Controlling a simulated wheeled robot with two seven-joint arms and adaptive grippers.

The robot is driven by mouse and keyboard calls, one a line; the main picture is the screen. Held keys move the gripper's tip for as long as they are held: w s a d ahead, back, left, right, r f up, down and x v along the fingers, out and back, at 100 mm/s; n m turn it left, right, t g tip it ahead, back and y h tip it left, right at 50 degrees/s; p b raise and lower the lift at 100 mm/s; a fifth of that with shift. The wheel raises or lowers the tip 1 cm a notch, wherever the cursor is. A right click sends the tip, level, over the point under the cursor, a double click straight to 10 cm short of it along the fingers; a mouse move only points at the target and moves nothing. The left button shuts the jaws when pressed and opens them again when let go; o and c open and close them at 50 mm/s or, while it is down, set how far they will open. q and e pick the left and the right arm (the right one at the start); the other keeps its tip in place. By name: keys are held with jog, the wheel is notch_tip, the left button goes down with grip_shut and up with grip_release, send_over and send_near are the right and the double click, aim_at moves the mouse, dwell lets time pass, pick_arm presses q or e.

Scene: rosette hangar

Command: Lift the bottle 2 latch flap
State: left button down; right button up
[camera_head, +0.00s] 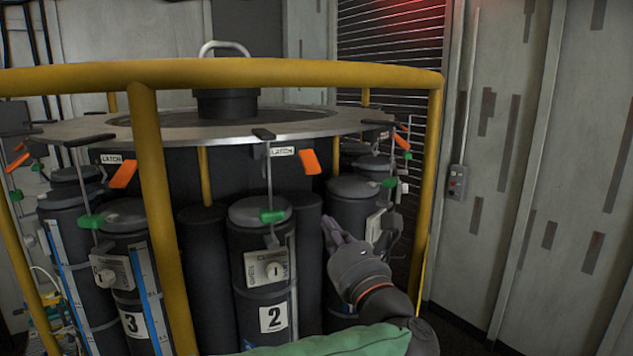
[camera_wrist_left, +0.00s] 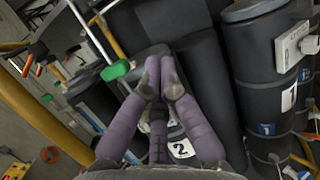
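Bottle 2 (camera_head: 262,300) is a dark cylinder with a white "2" label, standing upright in the ring rack; its "2" label also shows in the left wrist view (camera_wrist_left: 181,149). An orange flap (camera_head: 308,162) hangs tilted beside the "LATCH" label (camera_head: 284,151) above this bottle. A green clip (camera_head: 272,216) on a thin rod sits at the bottle's top. My left gripper (camera_head: 338,230) is right of bottle 2, below the flap and apart from it. In the wrist view its purple fingers (camera_wrist_left: 158,80) come together at the tips with nothing between them. My right gripper is out of view.
A yellow rail (camera_head: 230,73) curves around the rack, with a yellow post (camera_head: 160,200) left of bottle 2. Bottle 3 (camera_head: 127,260) stands at the left, with its own orange flap (camera_head: 123,174). A metal ring (camera_head: 310,124) lies above the bottles. Grey walls stand at the right.

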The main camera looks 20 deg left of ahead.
aim_at(310, 162)
pick_arm(q)
jog(key=w+a+r+p, duration=0.4)
jog(key=w+r+p, duration=0.1)
jog(key=w+p, duration=0.1)
jog(key=shift+a+r, duration=0.25)
jog(key=shift+r, duration=0.1)
dwell(0.4)
jog(key=shift+w, duration=0.1)
jog(key=shift+r, duration=0.1)
